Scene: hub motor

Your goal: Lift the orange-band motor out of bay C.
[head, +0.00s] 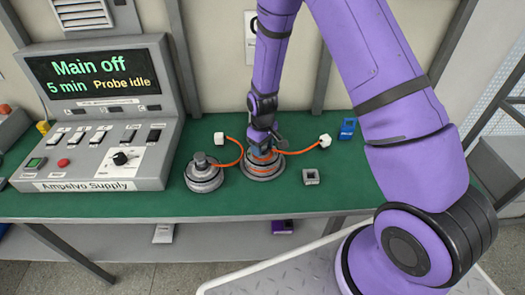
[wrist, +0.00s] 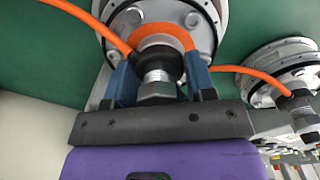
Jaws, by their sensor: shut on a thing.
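The orange-band motor (head: 263,171) is a round grey hub with an orange ring, near the middle of the green bench in the head view. My gripper (head: 263,148) reaches down onto it from above. In the wrist view, the blue fingers of my gripper (wrist: 158,68) are shut on the motor's central hub, with the orange band (wrist: 168,40) and grey rim showing beyond. An orange cable runs from this motor to a white connector (head: 325,141) at right. I cannot tell whether the motor is clear of the bench. A wall sign (head: 250,28) is partly hidden by my arm.
A second grey motor (head: 203,175) stands close at left, its orange cable ending in a white connector (head: 219,139). The Ampelvo Supply console (head: 100,150) reads "Main off". A grey block (head: 311,177) and a blue block (head: 347,129) lie at right.

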